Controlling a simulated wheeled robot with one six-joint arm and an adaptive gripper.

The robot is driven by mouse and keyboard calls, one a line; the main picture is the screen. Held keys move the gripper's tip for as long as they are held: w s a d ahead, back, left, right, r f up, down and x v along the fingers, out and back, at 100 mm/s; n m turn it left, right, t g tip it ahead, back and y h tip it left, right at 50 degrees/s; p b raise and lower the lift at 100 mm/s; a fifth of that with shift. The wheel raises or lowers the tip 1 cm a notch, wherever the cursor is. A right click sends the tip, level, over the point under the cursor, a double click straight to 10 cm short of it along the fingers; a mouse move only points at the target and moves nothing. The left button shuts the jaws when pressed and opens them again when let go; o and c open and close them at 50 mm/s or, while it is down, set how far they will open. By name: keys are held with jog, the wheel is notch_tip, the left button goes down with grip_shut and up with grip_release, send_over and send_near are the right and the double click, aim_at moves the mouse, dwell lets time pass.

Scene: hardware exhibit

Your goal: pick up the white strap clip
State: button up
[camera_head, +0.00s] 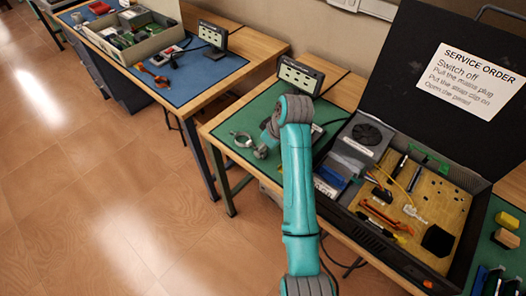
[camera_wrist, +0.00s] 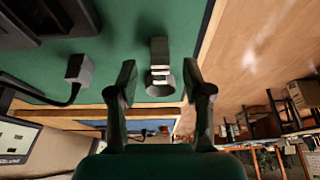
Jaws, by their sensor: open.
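My gripper (camera_wrist: 159,72) is open in the wrist view, with one dark finger at each side. Between the fingertips in the picture is a grey piece with white bands (camera_wrist: 159,52) and a rounded grey end, over the green mat (camera_wrist: 225,20). It may be the strap clip, but I cannot tell for sure, nor how far it is from the fingers. In the head view a pale ring-shaped piece (camera_head: 243,139) lies on the green mat (camera_head: 225,130), left of my arm's end. A small white piece (camera_head: 415,213) lies inside the open case.
An open black case (camera_head: 372,160) with tools and parts stands right of my arm, its lid bearing a service order. A small display (camera_head: 300,75) stands behind. Another bench with a blue mat (camera_head: 205,80) is at the upper left. The floor at left is clear.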

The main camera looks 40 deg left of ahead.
jog(key=shift+x, duration=1.35)
jog(key=c, duration=0.9)
jog(key=shift+o, duration=0.2)
